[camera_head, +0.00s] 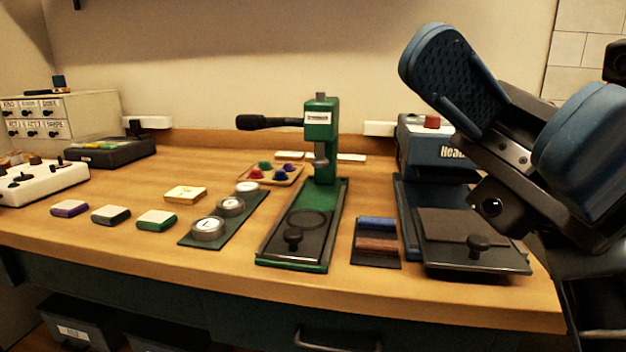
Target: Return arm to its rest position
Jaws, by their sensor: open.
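My gripper (522,100) is at the right of the head view, raised above the right end of the wooden table (460,300). Its two blue padded fingers are spread wide apart, and nothing shows between them. My arm comes up from the lower right corner and hides part of the table's right end. The gripper appears in front of the blue heat press (425,150) and covers part of it and its label. I cannot tell the exact gap between them.
A green press (322,150) with a black lever stands mid-table. Left of it are a strip with round discs (208,229), several small blocks (157,220) and a tray of coloured pieces (270,177). A white control box (40,182) and labelled drawers (60,115) stand far left.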

